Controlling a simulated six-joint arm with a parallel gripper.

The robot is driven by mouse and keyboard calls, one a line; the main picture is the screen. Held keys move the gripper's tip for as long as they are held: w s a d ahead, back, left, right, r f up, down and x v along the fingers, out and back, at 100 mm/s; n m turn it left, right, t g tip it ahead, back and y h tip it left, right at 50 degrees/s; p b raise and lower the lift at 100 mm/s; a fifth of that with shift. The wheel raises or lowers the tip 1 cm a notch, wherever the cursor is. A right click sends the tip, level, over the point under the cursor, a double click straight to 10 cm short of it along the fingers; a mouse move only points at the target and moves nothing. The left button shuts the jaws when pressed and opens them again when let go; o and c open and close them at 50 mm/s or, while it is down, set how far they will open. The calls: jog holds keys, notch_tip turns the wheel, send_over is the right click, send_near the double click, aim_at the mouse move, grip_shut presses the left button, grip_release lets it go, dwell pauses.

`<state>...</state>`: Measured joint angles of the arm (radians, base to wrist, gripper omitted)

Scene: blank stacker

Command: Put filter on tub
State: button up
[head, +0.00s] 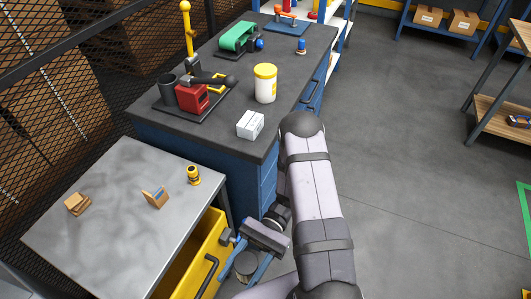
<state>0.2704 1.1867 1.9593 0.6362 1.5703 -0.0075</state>
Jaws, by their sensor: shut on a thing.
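The tub (265,88) is a white container with a yellow lid, upright on the dark top of the blue workbench. My gripper (248,265) is low at the bottom centre, beside the open yellow drawer and well below and in front of the tub. Its blue fingers are shut on a dark grey round thing with a paler rim, which looks like the filter (246,262). The fingers and my arm hide part of it. The lid of the tub has nothing on it.
A white box (250,125) stands in front of the tub. A black tray (171,106) with a red block lies left of it. A metal table (110,210) carries a yellow-black canister (193,175) and wooden pieces. The yellow drawer (203,250) stands out near my gripper.

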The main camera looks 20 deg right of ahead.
jog(key=w+a+r+m+t+y+b, duration=0.1)
jog(key=w+r+m+t+y, duration=0.1)
jog(key=w+r+m+t, duration=0.5)
jog(key=w+a+r+m+t+y, duration=0.2)
jog(key=w+r+t, duration=0.3)
jog(key=w, duration=0.7)
jog(key=w+d+r+m+t+h, duration=0.4)
jog(key=w+d+r+t, duration=0.5)
jog(key=w+d+r, duration=0.8)
jog(key=w+d+r+m+t+h+p, duration=0.1)
jog(key=w+d+r+m+t+h, duration=0.4)
jog(key=w, duration=0.4)
jog(key=w+d+r+m+t+h, duration=0.2)
jog(key=w+d+r+m+h, duration=0.35)
jog(key=w, duration=0.25)
jog(key=shift+n+y, duration=0.45)
jog(key=shift+w+d+f+p, duration=0.15)
jog(key=shift+f+p, duration=0.15)
jog(key=shift+f, duration=2.45)
jog(key=shift+d+f+p, duration=0.1)
jog(key=shift+f+p, duration=0.15)
jog(key=shift+f, duration=2.5)
jog(key=shift+f, duration=0.2)
